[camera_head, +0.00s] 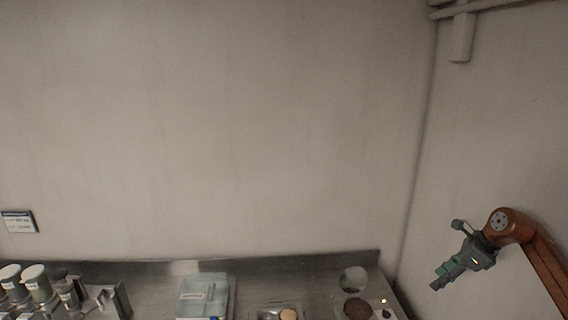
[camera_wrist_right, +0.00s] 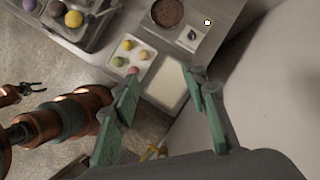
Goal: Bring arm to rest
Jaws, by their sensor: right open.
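My right gripper (camera_head: 440,279) is at the right side of the head view, raised in front of the right wall, on a copper-coloured arm coming in from the right edge. In the right wrist view its two green fingers (camera_wrist_right: 158,84) are spread apart with nothing between them. Below them lie a white rectangular tray (camera_wrist_right: 166,88) and a pale tray with several coloured round pieces (camera_wrist_right: 127,47). My left gripper (camera_wrist_right: 32,91) shows small at the left of the right wrist view; whether it is open is hard to tell. It is not in the head view.
A steel counter (camera_head: 255,279) runs along the wall. It holds several labelled jars (camera_head: 37,281), a clear box (camera_head: 204,295), a metal tray with a pale round piece (camera_head: 288,314), and a brown-filled bowl (camera_head: 357,308). Bare floor (camera_wrist_right: 60,70) lies beside the counter.

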